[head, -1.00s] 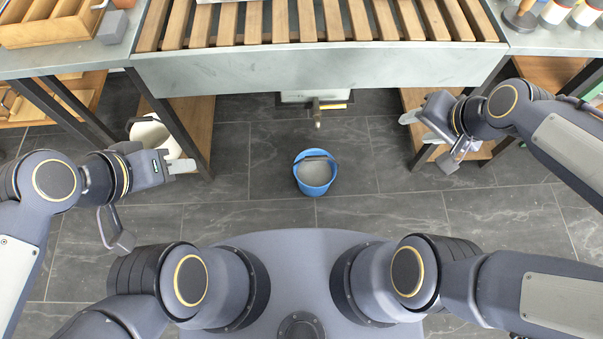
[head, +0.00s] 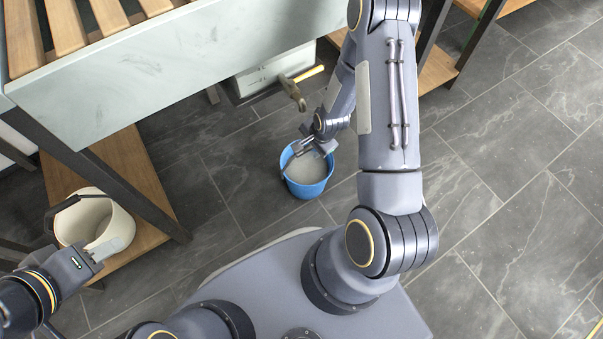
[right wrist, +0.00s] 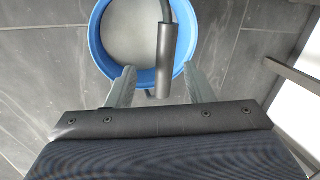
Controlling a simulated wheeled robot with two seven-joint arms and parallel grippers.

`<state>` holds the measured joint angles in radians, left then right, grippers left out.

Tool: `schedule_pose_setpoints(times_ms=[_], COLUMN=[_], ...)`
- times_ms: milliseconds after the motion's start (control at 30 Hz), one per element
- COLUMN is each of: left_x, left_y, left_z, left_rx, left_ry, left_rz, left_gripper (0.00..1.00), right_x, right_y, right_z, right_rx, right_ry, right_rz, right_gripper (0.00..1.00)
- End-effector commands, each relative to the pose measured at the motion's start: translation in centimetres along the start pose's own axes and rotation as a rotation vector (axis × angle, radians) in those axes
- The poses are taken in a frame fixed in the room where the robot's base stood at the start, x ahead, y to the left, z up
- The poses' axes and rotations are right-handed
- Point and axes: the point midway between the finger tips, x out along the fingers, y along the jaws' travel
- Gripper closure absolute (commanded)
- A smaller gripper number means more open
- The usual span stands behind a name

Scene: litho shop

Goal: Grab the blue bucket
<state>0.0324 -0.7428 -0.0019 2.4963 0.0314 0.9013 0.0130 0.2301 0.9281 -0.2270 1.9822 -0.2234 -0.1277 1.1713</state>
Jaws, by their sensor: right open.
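The blue bucket (head: 307,189) stands upright on the dark tiled floor, with greyish contents inside. Its dark handle (right wrist: 164,60) shows in the right wrist view, its grip lying between my two right fingers. My right gripper (head: 317,147) is at the bucket's upper rim; in the right wrist view the open gripper (right wrist: 158,86) has a finger on each side of the handle, with gaps. The bucket (right wrist: 97,45) fills the top middle of that view. My left gripper (head: 112,248) is at the lower left, near a cream bucket; its fingers are too unclear to tell their opening.
A cream bucket (head: 101,219) with a dark handle stands on a low wooden shelf (head: 140,172) at left. Floor at right is clear.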

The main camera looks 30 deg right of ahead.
Motion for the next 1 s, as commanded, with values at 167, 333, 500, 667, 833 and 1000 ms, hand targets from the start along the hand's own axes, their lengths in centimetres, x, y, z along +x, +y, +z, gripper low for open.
schedule_pose_setpoints(times_ms=[167, 333, 500, 667, 833, 1000], left_x=[1.3, 2.5, 2.8, 2.7, 2.7, 2.7], left_y=[-0.6, -1.1, -1.3, -1.2, -1.2, -1.2], left_z=[0.6, 1.3, 1.4, 1.4, 1.4, 1.4], left_rx=[0.0, 0.0, 0.0, 0.0, 0.0, 0.0], left_ry=[0.0, 0.0, 0.0, 0.0, 0.0, 0.0], left_rz=[0.0, 0.0, 0.0, 0.0, 0.0, 0.0], left_gripper=[0.64, 0.64, 0.64, 0.64, 0.64, 0.64], right_x=[2.5, 5.1, 6.0, 6.0, 6.0, 6.0], right_y=[-0.1, -0.5, -0.6, -0.6, -0.6, -0.6], right_z=[0.1, 0.1, 0.1, 0.1, 0.1, 0.1], right_rx=[-0.003, -0.004, -0.002, -0.002, -0.002, -0.002], right_ry=[-0.001, -0.002, -0.001, -0.001, -0.001, -0.002], right_rz=[0.001, 0.002, 0.001, 0.001, 0.001, 0.001], right_gripper=[0.52, 0.52, 0.52, 0.52, 0.68, 0.9])
